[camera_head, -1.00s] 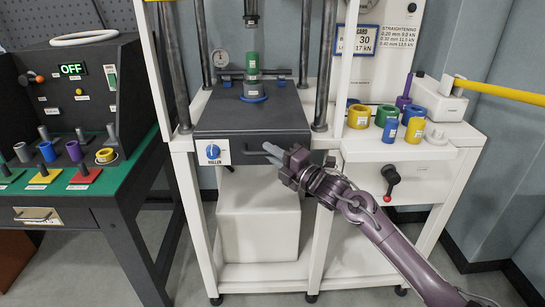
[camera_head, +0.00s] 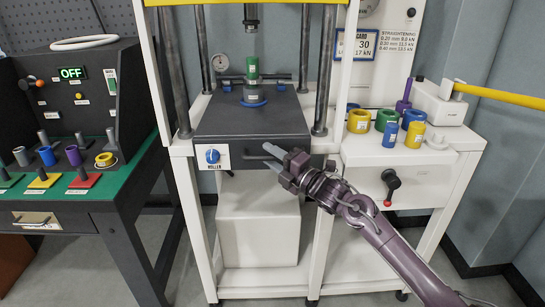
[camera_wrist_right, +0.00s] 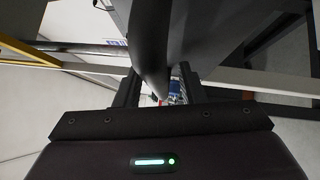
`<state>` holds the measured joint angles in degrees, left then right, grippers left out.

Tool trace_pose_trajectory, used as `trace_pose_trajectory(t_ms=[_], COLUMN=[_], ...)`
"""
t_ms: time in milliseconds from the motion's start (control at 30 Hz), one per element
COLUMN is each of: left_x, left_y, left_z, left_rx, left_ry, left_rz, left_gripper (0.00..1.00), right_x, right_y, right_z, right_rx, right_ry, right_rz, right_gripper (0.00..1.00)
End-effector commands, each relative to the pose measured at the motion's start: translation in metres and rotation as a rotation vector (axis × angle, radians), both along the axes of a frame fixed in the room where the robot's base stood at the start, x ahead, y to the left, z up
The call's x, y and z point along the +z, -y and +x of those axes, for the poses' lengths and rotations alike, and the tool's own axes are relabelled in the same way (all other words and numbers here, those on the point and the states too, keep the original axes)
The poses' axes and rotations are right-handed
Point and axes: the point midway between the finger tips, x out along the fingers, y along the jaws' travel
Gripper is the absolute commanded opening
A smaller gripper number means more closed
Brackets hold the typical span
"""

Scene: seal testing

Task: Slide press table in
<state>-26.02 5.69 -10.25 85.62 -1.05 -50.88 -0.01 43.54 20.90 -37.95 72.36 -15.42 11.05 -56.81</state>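The press table (camera_head: 235,122) is a dark grey slab between the steel columns of the white press frame, with a white dial label marked ROLLER (camera_head: 211,156) below its front left edge. A clear tube with a green part (camera_head: 253,72) stands over the table on a blue ring. My right gripper (camera_head: 271,156) is at the front edge of the table, by its dark handle (camera_head: 252,157). Its fingers are apart. In the right wrist view a dark curved bar (camera_wrist_right: 152,55), apparently the handle, passes between the fingers; firm contact cannot be told. My left gripper is out of view.
A white side shelf to the right carries several coloured rings (camera_head: 387,120) and a white device with a yellow bar (camera_head: 500,95). A red-knobbed lever (camera_head: 389,185) is on its front. A green-topped bench (camera_head: 60,200) with an OFF display stands left.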

Motion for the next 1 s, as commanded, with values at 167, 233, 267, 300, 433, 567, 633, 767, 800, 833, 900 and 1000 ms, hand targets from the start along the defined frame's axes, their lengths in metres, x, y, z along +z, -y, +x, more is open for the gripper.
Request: trace_pose_trajectory(t_ms=[167, 233, 267, 300, 433, 567, 633, 767, 800, 833, 900, 1000], left_x=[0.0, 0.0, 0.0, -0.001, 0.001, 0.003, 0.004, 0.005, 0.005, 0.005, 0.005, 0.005], left_y=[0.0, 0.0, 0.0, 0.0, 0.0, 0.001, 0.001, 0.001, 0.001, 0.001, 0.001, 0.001], left_z=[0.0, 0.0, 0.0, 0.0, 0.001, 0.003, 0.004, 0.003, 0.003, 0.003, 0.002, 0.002], left_rx=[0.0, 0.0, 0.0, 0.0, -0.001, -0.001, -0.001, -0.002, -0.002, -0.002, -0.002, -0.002], left_ry=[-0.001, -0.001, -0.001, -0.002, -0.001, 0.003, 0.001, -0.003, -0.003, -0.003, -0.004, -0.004], left_rz=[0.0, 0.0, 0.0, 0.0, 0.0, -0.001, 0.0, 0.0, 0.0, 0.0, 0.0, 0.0], left_gripper=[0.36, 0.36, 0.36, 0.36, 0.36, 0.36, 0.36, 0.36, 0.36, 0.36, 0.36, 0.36], right_x=[-0.003, -0.005, -0.005, -0.006, -0.008, -0.01, -0.01, -0.01, -0.01, -0.01, -0.01, -0.01], right_y=[0.011, 0.017, 0.02, 0.025, 0.037, 0.048, 0.051, 0.054, 0.055, 0.055, 0.055, 0.055], right_z=[-0.009, -0.016, -0.019, -0.022, -0.035, -0.045, -0.049, -0.052, -0.053, -0.053, -0.053, -0.053], right_rx=[-0.001, -0.001, -0.001, -0.002, -0.002, -0.002, -0.001, -0.001, -0.001, -0.001, -0.001, -0.001], right_ry=[-0.001, -0.002, -0.002, -0.001, -0.001, -0.001, 0.0, 0.001, 0.001, 0.001, 0.001, 0.001], right_rz=[-0.002, -0.002, -0.002, -0.002, -0.003, -0.001, -0.001, -0.001, -0.001, -0.001, -0.001, -0.001], right_gripper=[0.36, 0.36, 0.36, 0.36, 0.36, 0.36, 0.36, 0.36, 0.36, 0.36, 0.36, 0.36])
